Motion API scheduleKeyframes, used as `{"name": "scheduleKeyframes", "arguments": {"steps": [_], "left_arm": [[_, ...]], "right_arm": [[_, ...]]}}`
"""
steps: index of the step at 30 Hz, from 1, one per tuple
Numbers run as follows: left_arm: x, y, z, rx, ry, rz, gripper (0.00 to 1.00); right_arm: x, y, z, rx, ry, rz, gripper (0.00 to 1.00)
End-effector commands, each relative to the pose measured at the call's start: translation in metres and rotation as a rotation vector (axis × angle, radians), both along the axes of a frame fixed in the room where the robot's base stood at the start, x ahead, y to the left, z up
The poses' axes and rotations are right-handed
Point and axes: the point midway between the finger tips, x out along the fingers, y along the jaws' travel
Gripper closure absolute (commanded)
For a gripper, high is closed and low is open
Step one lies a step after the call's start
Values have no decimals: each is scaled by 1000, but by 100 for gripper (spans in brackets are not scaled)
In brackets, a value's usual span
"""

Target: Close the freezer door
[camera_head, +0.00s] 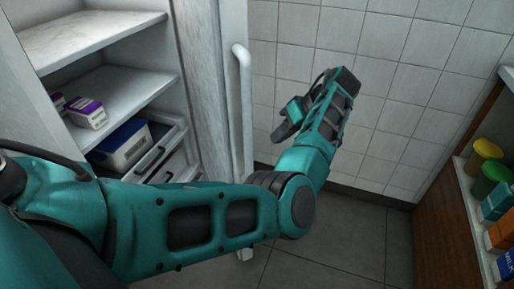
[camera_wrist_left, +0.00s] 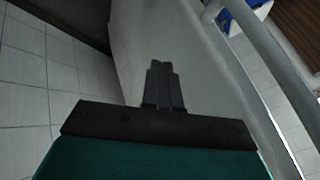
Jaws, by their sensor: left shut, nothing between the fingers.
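The freezer door (camera_head: 222,70) stands open in the head view, with its long pale handle (camera_head: 242,100) on the side toward my left gripper. The open cabinet's white shelves (camera_head: 98,35) show to the left of the door. My left gripper (camera_head: 281,132) is to the right of the handle, apart from it in the picture, with empty space around its fingers. In the left wrist view its fingers (camera_wrist_left: 162,68) are together and empty, in front of a pale surface that looks like the door (camera_wrist_left: 175,40). My arm hides the lower cabinet and part of the door.
Purple-and-white boxes (camera_head: 87,113) and a blue-lidded container (camera_head: 122,145) sit inside the cabinet. A tiled wall (camera_head: 420,60) stands behind. A wooden shelf unit (camera_head: 455,200) with jars and cartons is at the right. Dark floor (camera_head: 345,240) is clear between.

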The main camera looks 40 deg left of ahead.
Motion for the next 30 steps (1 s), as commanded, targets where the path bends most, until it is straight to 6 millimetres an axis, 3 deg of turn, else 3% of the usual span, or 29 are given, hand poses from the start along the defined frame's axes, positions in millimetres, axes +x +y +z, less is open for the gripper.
{"name": "scheduleKeyframes", "arguments": {"steps": [5,18,30], "left_arm": [[-9,23,-36,0,1,2,100],[-40,43,-33,0,-1,1,100],[-42,44,-32,0,-1,0,100]], "right_arm": [[1,3,-7,5,-1,4,68],[2,3,-5,6,0,3,68],[1,3,-5,6,1,3,68]]}}
